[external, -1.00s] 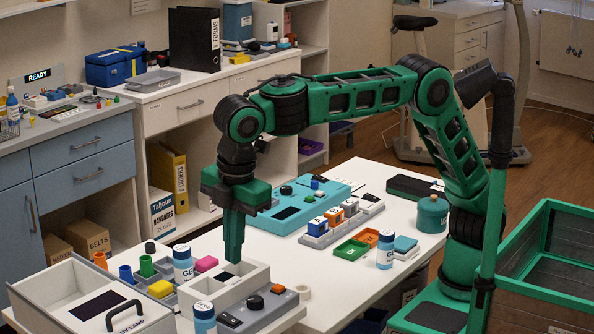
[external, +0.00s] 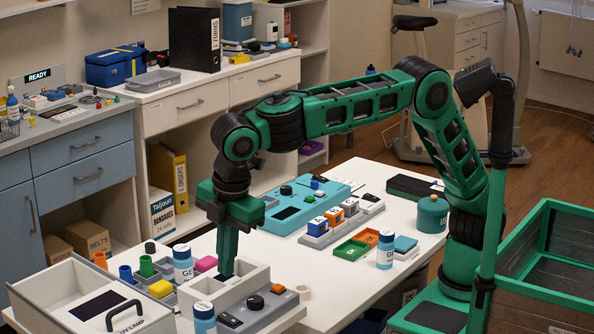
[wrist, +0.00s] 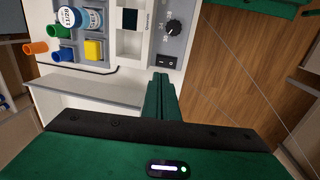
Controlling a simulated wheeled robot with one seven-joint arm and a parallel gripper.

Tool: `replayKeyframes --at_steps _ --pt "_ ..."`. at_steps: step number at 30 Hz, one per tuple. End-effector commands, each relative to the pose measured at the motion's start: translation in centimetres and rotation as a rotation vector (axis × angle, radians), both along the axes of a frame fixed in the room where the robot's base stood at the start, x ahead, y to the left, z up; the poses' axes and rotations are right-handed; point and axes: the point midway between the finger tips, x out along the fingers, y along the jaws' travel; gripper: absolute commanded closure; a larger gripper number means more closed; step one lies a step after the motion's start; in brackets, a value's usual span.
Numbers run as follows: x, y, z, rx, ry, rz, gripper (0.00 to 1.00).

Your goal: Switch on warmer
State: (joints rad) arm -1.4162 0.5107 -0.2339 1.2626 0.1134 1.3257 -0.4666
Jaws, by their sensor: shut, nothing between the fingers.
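The warmer is a pale box with a dark recess (wrist: 130,18) and a grey control panel (external: 262,309) along its front. In the wrist view the panel carries a dark round dial (wrist: 174,26) and a black rocker switch (wrist: 167,61). I cannot tell which way the rocker is set. My gripper (external: 228,276) points down over the pale box, its fingers together and empty. In the wrist view the fingertips (wrist: 162,76) appear just below the rocker; whether they touch anything is unclear. In the external view the fingers hide part of the recess.
Colored cups, a yellow block (external: 161,289) and a labelled bottle (external: 183,263) sit close behind. Another bottle (external: 204,318) stands in front.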

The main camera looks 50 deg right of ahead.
Motion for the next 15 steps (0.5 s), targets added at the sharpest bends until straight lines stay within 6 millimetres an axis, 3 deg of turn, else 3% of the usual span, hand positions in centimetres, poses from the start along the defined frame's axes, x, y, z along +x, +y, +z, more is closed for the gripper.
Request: replayKeyframes --at_steps 9,15 --pt "0.8 -0.1 -6.0 -0.003 0.001 0.001 1.00" --pt "1.2 -0.1 -8.8 -0.002 0.001 0.001 1.00"
